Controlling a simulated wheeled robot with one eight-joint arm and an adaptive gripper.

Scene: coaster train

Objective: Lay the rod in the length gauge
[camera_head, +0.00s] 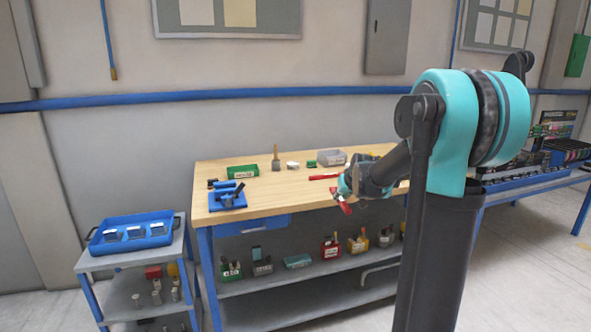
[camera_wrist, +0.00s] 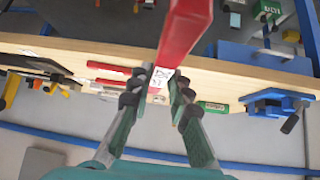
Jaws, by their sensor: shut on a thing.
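My gripper (camera_wrist: 157,88) is shut on a red bar (camera_wrist: 187,28), seen large and close between the fingers in the wrist view. I take this bar as the rod. In the head view the red bar (camera_head: 346,209) shows below my gripper (camera_head: 345,197), in front of the bench's front edge. Long red strips (camera_wrist: 108,67) lie on the bench top in the wrist view; one red strip (camera_head: 323,177) shows in the head view. I cannot tell whether they are the length gauge. A white patch with dark marks (camera_wrist: 161,77) shows between the fingertips.
The wooden bench (camera_head: 275,197) carries a blue fixture (camera_head: 228,196) at its left, a green bin (camera_head: 242,172) and a grey bin (camera_head: 331,158) at the back. A cart with a blue tray (camera_head: 132,242) stands left. Bare wood lies between the blue fixture and red strip.

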